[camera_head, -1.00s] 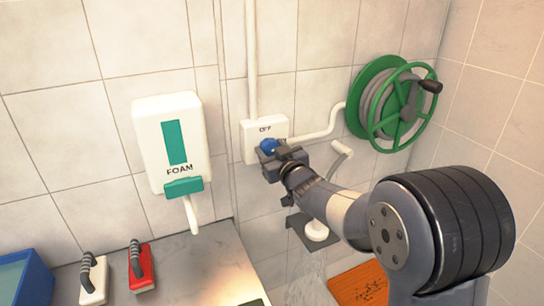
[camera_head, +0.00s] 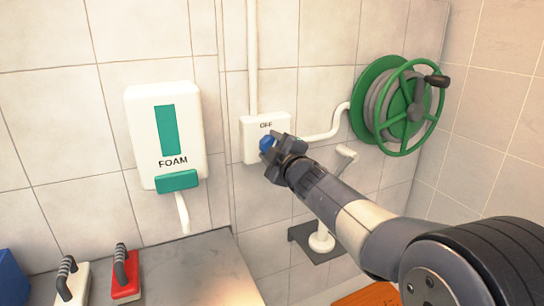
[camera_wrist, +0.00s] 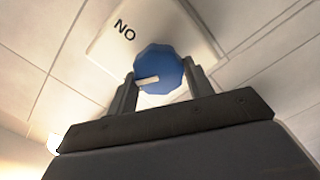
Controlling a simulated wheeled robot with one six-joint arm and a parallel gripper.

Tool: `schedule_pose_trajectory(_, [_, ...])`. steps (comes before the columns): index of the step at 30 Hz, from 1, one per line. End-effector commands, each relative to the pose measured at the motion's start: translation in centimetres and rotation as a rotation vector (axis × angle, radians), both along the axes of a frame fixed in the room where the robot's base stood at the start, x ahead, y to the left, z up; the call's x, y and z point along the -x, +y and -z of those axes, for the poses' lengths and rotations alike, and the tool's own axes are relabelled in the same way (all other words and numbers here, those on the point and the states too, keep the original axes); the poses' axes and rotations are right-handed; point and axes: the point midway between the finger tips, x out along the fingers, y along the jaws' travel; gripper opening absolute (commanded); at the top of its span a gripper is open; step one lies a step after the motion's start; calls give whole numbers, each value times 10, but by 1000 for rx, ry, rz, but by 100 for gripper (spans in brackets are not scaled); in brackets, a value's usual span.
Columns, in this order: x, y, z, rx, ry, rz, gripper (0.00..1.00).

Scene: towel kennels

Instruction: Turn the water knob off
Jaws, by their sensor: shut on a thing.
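The blue water knob (camera_head: 267,144) sits on a white wall box (camera_head: 252,140) marked OFF at its top. My gripper (camera_head: 278,150) reaches it from the lower right and covers much of the knob and box. In the wrist view the faceted knob (camera_wrist: 160,66) lies between the two fingers of my gripper (camera_wrist: 161,88), which is shut on it. Its white pointer mark points to the lower left in that rotated view, away from the upside-down ON label.
A white foam dispenser (camera_head: 168,138) hangs to the left. A green hose reel (camera_head: 378,102) is on the wall to the right. A red brush (camera_head: 126,274) and a white brush (camera_head: 72,284) lie on the grey counter (camera_head: 195,270).

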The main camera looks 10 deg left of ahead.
Motion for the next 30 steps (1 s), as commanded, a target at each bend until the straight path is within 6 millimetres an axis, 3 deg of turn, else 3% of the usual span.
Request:
schedule_pose_trajectory(15, [1, 1, 4, 315, -237, 0, 26])
schedule_pose_trajectory(30, [1, 1, 3, 404, -304, -1, 26])
